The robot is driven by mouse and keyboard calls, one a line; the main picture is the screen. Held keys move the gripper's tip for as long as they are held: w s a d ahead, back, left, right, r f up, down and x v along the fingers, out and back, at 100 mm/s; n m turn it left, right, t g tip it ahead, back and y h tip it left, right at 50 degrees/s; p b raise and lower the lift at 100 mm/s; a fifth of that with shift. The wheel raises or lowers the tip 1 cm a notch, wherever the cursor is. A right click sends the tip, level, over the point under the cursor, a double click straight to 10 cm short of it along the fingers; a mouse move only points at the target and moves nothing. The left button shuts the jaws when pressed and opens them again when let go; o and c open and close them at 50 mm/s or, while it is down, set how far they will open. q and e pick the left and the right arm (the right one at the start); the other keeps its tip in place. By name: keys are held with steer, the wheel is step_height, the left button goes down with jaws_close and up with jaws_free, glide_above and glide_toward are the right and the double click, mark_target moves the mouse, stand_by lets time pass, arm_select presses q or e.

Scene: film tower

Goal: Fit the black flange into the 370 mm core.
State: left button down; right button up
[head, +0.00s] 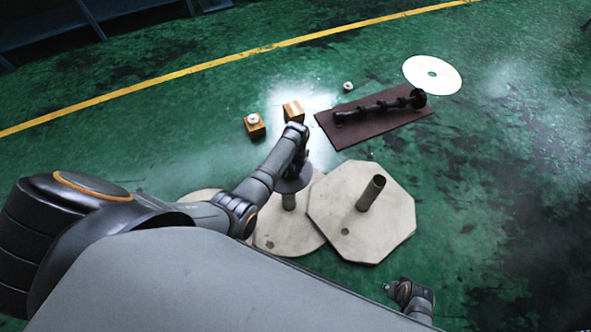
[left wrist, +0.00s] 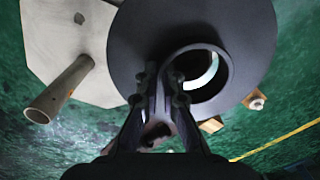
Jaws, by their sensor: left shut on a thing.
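My left gripper (head: 299,158) is shut on the black flange (head: 293,183). In the left wrist view my fingers (left wrist: 160,128) pinch the hub wall of the flange (left wrist: 240,35), a wide dark disc with a round central opening. In the head view the flange overlaps the top of an upright tube (head: 289,201) on a pale plate. I cannot tell whether it touches or sits in that tube. A second upright tube (head: 371,192) stands to the right; it also shows in the left wrist view (left wrist: 58,90). My right gripper (head: 390,288) is low on the right, its jaws unclear.
The second tube stands on an octagonal pale plate (head: 395,225). Two small orange-brown blocks (head: 292,111) (head: 255,129) lie behind. A brown mat (head: 350,140) holds a long dark shaft (head: 375,108). A white disc (head: 445,68) lies farther back. Green floor on the right is clear.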

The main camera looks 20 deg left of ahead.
arm_select(q)
steer(key=shift+f+b, duration=0.75)
steer(key=shift+f, duration=0.35)
steer(key=c, duration=1.4)
jaws_free()
steer(key=shift+c, duration=0.2)
step_height(320, 180, up, 12)
